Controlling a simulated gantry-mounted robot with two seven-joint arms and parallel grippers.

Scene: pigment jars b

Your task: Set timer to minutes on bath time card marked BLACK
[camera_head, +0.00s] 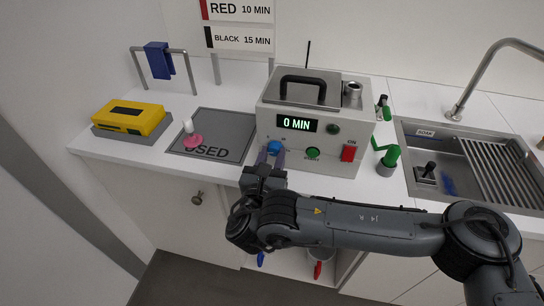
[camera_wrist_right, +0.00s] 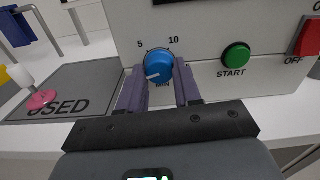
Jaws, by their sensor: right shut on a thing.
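The bath card (camera_head: 242,40) on the back wall reads RED 10 MIN and BLACK 15 MIN. The bath machine (camera_head: 318,118) has a lit display (camera_head: 297,124) reading 0 MIN. Its blue timer knob (camera_head: 274,146) is low on the left of the front panel. In the right wrist view the knob (camera_wrist_right: 159,67) has marks 5 and 10 above it, and its white pointer line faces lower left. My right gripper (camera_head: 275,153) is shut on the knob, one finger on each side. The fingers partly cover the dial marks. My left gripper is not in view.
A green START button (camera_head: 312,153) and a red ON/OFF switch (camera_head: 349,153) are right of the knob. A grey USED mat (camera_head: 232,127) with a pink-based item (camera_head: 193,141) and a yellow box (camera_head: 128,118) lie left. A sink (camera_head: 450,150) is on the right.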

